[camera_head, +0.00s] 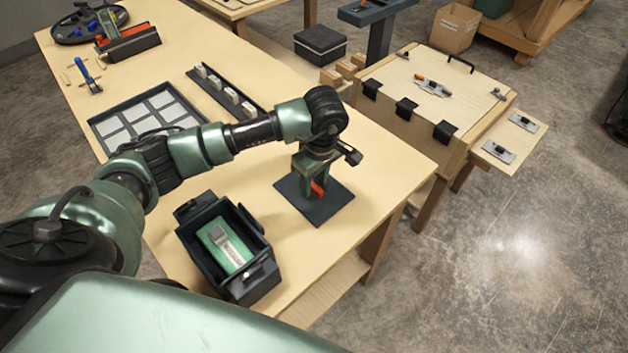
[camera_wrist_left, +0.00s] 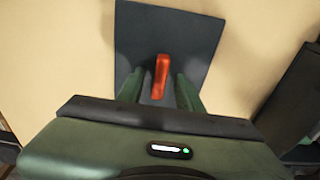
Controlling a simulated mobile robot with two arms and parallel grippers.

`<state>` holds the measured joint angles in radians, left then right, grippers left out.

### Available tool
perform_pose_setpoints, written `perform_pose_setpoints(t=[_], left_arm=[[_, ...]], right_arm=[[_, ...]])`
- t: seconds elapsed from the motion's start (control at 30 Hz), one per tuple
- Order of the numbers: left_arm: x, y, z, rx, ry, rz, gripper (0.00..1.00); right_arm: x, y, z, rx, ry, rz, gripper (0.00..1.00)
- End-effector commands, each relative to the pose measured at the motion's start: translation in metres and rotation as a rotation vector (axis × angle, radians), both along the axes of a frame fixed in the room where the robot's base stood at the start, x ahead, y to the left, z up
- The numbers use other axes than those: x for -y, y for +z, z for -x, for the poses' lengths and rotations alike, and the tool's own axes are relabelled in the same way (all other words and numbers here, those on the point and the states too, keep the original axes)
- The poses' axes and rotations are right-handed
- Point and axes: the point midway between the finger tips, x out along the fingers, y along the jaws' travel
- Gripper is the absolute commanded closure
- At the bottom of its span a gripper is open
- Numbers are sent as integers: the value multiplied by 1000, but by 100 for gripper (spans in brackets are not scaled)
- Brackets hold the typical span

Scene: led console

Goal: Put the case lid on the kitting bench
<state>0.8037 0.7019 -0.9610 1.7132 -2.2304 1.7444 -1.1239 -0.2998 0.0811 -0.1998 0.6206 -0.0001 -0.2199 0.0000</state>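The case lid (camera_head: 327,208) is a dark square plate with an orange-red handle (camera_head: 318,188). It appears to lie flat on the wooden kitting bench (camera_head: 385,155), near the front right edge. My left gripper (camera_head: 311,183) is directly above the lid, pointing down. In the left wrist view the lid (camera_wrist_left: 195,35) fills the upper middle. The green fingers of my left gripper (camera_wrist_left: 158,90) stand on either side of the handle (camera_wrist_left: 161,72), with gaps visible. They are open and hold nothing. My right gripper is not in view.
An open dark case (camera_head: 262,277) holding a green device (camera_head: 222,245) stands left of the lid. A tray of pale squares (camera_head: 140,112) and a dark rail with small blocks (camera_head: 225,93) lie farther back. A wooden box (camera_head: 440,68) with dark latches stands beyond the bench.

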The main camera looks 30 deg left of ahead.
Motion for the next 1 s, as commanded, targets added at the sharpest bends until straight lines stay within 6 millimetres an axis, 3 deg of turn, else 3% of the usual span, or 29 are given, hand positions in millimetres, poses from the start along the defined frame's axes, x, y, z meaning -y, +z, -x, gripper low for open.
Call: perform_pose_setpoints(t=[0.17, 0.6, 0.8, 1.0], left_arm=[[2, 19, -1, 6, -2, 1, 64], [12, 106, 3, 5, -1, 1, 64], [14, 120, 5, 1, 0, 1, 64], [14, 122, 5, 0, 0, 1, 64]], right_arm=[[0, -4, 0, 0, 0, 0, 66], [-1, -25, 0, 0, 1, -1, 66], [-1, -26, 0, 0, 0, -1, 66], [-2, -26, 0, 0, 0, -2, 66]])
